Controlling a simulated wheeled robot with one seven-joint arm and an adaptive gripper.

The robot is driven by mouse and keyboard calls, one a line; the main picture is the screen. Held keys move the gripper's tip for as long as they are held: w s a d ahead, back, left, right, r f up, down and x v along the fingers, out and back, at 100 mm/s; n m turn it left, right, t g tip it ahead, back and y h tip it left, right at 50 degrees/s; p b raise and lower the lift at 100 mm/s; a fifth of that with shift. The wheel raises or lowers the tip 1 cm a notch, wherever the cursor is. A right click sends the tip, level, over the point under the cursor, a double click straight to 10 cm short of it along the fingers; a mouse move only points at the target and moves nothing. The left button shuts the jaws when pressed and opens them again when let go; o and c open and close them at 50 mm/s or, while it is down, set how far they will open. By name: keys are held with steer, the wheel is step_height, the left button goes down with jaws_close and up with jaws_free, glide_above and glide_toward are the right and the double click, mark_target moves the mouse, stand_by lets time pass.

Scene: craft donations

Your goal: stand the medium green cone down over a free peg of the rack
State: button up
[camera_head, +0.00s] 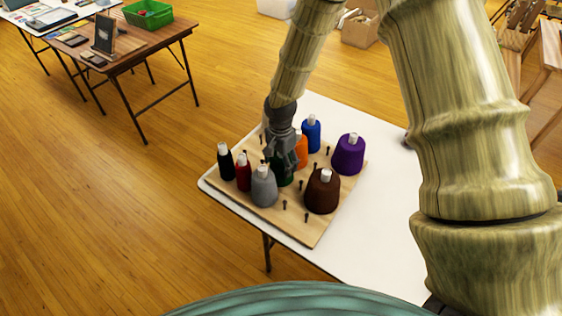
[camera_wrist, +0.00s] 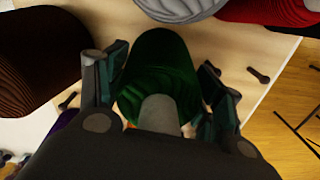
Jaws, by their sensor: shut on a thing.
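The green cone (camera_head: 286,180) is mostly hidden behind my gripper (camera_head: 284,158) in the head view. In the wrist view the green cone (camera_wrist: 158,70) is between the two fingers of my gripper (camera_wrist: 164,80), its pale tip toward the palm. My gripper is shut on it from above. The wooden rack (camera_head: 300,229) has short dark pegs; bare ones show at the front (camera_head: 285,204) and at the right (camera_head: 328,150). A bare peg (camera_wrist: 258,74) also shows in the wrist view, right of the cone. I cannot tell whether the cone's base touches the board.
Around the cone stand a grey cone (camera_head: 264,188), a red one (camera_head: 243,174), a black one (camera_head: 226,163), a brown one (camera_head: 322,194), a purple one (camera_head: 348,155), a blue one (camera_head: 311,135) and an orange one (camera_head: 302,150). The white table (camera_head: 368,222) is clear at right.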

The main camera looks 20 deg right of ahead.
steer(key=shift+f, duration=0.25)
steer(key=o, duration=1.2)
steer(key=shift+r, duration=0.1)
